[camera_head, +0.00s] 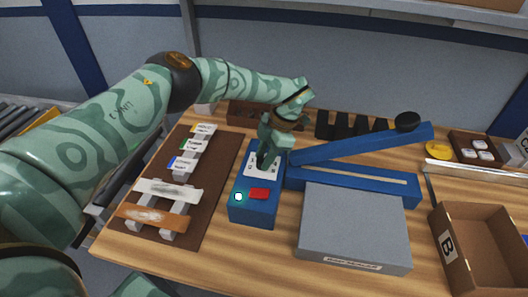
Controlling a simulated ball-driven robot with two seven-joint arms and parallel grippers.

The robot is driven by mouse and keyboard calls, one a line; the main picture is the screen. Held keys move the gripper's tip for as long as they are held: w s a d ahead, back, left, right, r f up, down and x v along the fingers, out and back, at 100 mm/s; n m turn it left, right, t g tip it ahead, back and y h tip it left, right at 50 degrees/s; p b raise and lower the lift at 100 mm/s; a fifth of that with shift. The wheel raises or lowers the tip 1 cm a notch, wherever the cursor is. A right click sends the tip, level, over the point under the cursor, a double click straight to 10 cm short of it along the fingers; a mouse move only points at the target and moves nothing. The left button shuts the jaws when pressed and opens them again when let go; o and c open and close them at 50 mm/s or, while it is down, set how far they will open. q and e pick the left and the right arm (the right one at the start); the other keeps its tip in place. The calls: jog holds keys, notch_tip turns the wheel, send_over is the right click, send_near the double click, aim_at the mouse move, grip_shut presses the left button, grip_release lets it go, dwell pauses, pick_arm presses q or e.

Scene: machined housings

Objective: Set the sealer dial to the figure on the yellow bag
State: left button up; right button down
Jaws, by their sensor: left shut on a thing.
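The sealer's blue control box (255,212) stands mid-table, with a white panel, a red button (259,194) and a lit white-green lamp (238,197). My left gripper (264,163) points down at the white panel and is shut on the dial there. The gripper hides the dial, so its setting cannot be read. A white bag with a yellow label (203,128) sits at the far end of the rack on the left. Green-labelled (191,144) and blue-labelled (181,162) bags sit nearer. The figures are too small to read. My right gripper is out of view.
The sealer's blue lever arm (365,146) with a black knob is raised, right of the control box. A grey platform (355,228) lies before it. An open box marked B (447,245) stands at right. A tray (473,139) holds white blocks.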

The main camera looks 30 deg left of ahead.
pick_arm(q)
jog(key=shift+m+y+p, duration=0.3)
jog(key=shift+m+p, duration=0.1)
jog(key=shift+m, duration=0.4)
jog(key=shift+s, duration=0.1)
jog(key=o, duration=1)
jog(key=shift+f, duration=0.1)
jog(key=v, duration=1.6)
jog(key=shift+s+r, duration=0.2)
jog(key=shift+r, duration=0.05)
